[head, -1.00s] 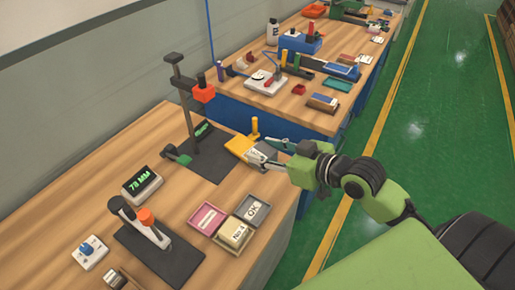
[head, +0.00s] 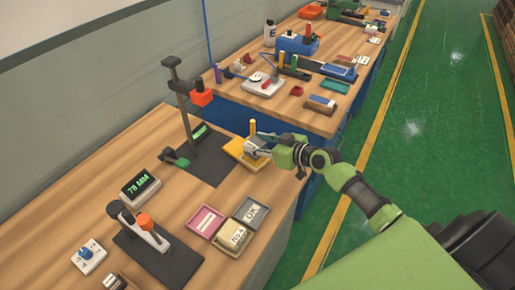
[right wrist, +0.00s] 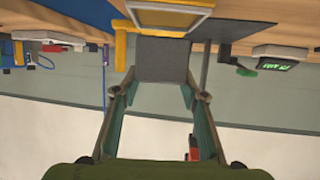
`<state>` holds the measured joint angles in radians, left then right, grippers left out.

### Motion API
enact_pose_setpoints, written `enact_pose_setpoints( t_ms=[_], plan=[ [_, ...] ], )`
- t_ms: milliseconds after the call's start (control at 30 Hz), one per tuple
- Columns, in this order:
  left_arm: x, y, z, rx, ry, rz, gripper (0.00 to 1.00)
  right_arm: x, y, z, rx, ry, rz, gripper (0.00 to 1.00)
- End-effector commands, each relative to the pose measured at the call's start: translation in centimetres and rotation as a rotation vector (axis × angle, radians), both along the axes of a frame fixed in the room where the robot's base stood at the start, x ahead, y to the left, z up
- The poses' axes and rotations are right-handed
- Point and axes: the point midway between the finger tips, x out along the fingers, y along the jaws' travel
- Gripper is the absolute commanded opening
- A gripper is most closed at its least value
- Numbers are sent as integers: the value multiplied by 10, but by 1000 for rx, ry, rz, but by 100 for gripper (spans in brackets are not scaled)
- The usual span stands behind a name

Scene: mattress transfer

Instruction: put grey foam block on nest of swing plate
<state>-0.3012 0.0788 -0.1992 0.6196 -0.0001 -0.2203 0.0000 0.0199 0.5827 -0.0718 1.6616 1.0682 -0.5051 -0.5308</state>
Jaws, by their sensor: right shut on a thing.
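My right gripper (head: 259,146) is shut on the grey foam block (right wrist: 162,60). In the right wrist view the block sits between the two fingertips (right wrist: 160,80). The yellow swing plate (head: 238,151) lies at the right edge of the near bench, with an upright yellow post (head: 252,127) beside the gripper. The plate also shows in the right wrist view (right wrist: 150,17), just past the block's far end. In the head view the gripper and block overlap the plate's right part. Whether the block touches the plate cannot be told. My left gripper is not in view.
A dark stand base (head: 210,170) with a tall column (head: 182,100) stands left of the plate. A pink tray (head: 206,221), an OK tray (head: 251,211) and a labelled tray (head: 233,236) lie nearer. A second bench (head: 300,108) stands beyond.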

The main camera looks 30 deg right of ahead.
Motion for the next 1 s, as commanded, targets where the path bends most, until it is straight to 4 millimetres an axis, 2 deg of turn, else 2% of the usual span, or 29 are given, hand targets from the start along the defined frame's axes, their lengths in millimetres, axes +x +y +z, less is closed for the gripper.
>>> enact_pose_setpoints(
  t_ms=[33, 133, 567, 600, 633, 1000],
  plan=[
    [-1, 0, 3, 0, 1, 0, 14, -2, 1, -9, 5, 8, -1, 21],
    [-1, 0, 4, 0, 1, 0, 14, -2, 1, -21, 3, 6, -1, 21],
    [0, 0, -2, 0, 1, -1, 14, -2, 1, -29, 0, 3, 1, 21],
    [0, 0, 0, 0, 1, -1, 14, -2, 1, -27, 0, 3, 1, 50],
    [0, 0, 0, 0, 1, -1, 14, -2, 1, -27, 0, 3, 1, 56],
    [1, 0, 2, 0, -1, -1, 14, -2, 1, -25, 1, 4, 0, 56]
  ],
)
